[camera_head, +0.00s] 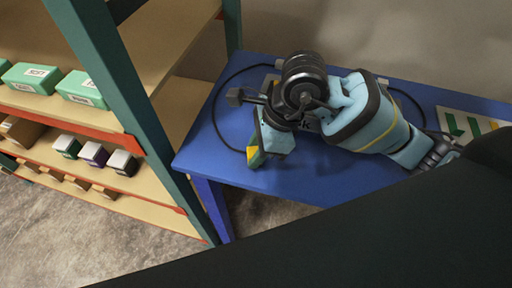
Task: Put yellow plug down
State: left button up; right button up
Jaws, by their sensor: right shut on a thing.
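The yellow plug (252,155) shows as a small yellow patch at the tip of my right gripper (257,148), above the left part of the blue table. My right gripper is shut on it, and the fingers and wrist hide most of the plug. I cannot tell whether the plug touches the tabletop. A thin black cable (214,112) curves in a loop over the table left of the gripper and ends near the plug. My left gripper is not in view.
The blue table (325,188) has free room in front of my right arm and near its left corner. A white panel with green and yellow stripes (449,123) lies at the right. A green-framed shelf (109,75) with several boxes stands close on the left.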

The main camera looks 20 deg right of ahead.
jog(key=shift+f, duration=0.15)
jog(key=o, duration=1)
jog(key=w+v, duration=0.1)
jog(key=v, duration=1.1)
jog(key=shift+s+r+p, duration=0.2)
jog(key=shift+s+p, duration=0.1)
jog(key=shift+s, duration=0.15)
